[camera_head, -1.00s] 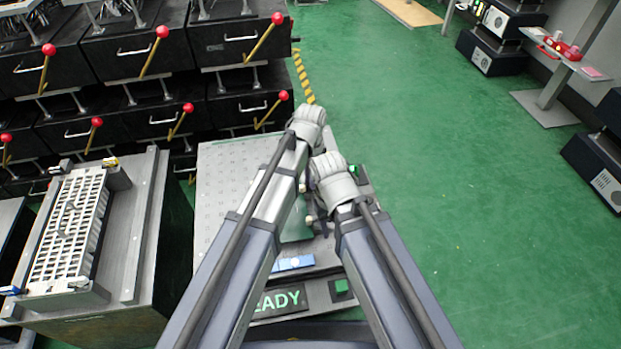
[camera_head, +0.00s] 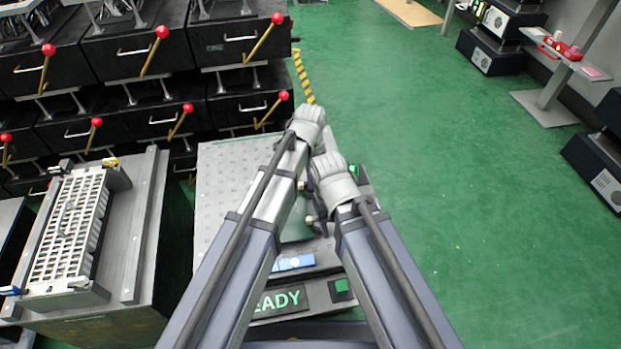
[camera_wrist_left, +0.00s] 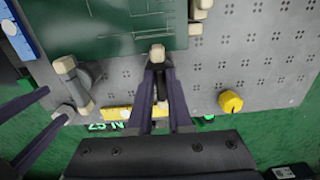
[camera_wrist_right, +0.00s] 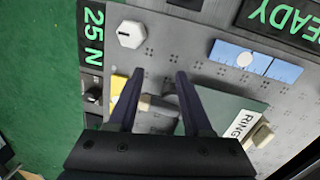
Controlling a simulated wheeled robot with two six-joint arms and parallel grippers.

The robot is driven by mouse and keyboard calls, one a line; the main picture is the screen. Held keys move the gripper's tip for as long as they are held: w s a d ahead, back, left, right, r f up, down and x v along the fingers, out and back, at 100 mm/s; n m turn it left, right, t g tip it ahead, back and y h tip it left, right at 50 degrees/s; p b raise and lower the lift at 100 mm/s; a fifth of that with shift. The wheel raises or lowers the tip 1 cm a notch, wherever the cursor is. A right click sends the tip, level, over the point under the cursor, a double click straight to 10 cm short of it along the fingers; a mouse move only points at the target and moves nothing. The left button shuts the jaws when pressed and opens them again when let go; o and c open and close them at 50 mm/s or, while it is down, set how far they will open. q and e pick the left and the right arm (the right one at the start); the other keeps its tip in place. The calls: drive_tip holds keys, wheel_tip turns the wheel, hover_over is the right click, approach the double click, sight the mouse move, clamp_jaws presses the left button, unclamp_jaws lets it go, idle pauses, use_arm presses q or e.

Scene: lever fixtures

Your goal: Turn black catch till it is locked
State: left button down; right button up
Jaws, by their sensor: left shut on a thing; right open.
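The fingers of my left gripper (camera_wrist_left: 160,72) are closed around a narrow black piece, which I take to be the black catch (camera_wrist_left: 162,92). A pale block shows at the fingertips, by the edge of a dark green plate (camera_wrist_left: 110,28). The fingers hide much of the catch, so its angle is unclear. My right gripper (camera_wrist_right: 160,74) is open, its fingers apart over the fixture panel (camera_wrist_right: 195,68). A grey and beige lever (camera_wrist_right: 155,104) shows between and below these fingers. In the head view my arms cover most of the fixture.
A pale-ended lever (camera_wrist_left: 72,82) and a yellow knob (camera_wrist_left: 230,102) flank the left gripper. Near the right one are a white knob (camera_wrist_right: 130,35), a blue strip (camera_wrist_right: 255,62) and a lit "READY" sign (camera_wrist_right: 288,18). Open green floor (camera_head: 450,200) lies right of the fixture.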

use_arm(q)
drive_tip(key=c, duration=0.8)
unclamp_jaws()
drive_tip(key=shift+c, duration=0.2)
drive_tip(key=shift+r, duration=0.1)
use_arm(e)
drive_tip(key=shift+r, duration=0.1)
use_arm(q)
wheel_tip(320, 180, up, 8)
drive_tip(key=p, duration=0.8)
drive_tip(key=shift+f, duration=0.2)
use_arm(e)
wheel_tip(320, 180, up, 8)
drive_tip(key=shift+f, duration=0.2)
drive_tip(key=shift+a, duration=0.1)
